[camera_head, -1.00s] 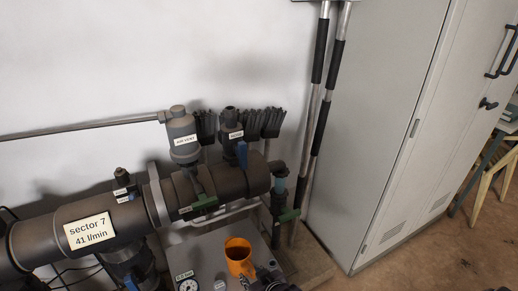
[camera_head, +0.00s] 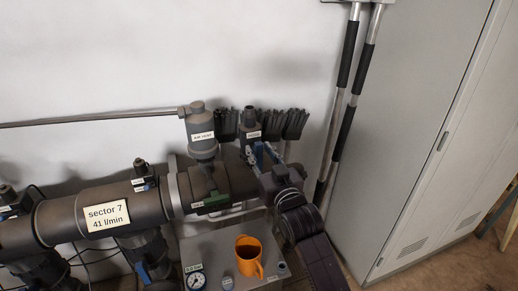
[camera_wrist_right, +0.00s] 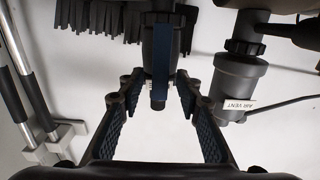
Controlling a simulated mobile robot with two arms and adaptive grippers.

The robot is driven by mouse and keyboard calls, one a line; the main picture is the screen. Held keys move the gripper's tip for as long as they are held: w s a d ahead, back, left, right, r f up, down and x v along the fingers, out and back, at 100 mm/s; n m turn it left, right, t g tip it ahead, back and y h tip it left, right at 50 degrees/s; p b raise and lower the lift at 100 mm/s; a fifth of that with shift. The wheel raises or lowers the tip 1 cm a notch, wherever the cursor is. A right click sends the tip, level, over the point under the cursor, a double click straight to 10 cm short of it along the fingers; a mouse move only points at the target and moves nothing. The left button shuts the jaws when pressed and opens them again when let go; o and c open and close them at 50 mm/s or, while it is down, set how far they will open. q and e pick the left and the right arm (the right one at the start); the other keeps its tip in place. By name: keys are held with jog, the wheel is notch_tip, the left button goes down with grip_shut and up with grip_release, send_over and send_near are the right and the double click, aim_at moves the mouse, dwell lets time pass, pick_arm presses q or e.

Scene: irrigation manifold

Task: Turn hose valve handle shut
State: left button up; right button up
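The hose valve (camera_head: 250,117) stands on top of the manifold's right end, with a small white label. Its blue handle (camera_head: 259,154) hangs down its front side, partly hidden by my right gripper (camera_head: 266,160). In the right wrist view the blue handle (camera_wrist_right: 161,62) is a long bar lying along the dark valve body. My right gripper (camera_wrist_right: 157,92) is open there, its ridged fingers on either side of the handle's lower end, with gaps showing. I cannot tell whether either finger touches it. My left gripper is out of view.
An orange mug (camera_head: 247,255) and a gauge (camera_head: 196,280) are on the box below. Brushes, poles (camera_head: 347,100) and a cabinet (camera_head: 430,130) stand behind and right.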

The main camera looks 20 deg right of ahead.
jog(key=shift+w, duration=0.7)
grip_shut()
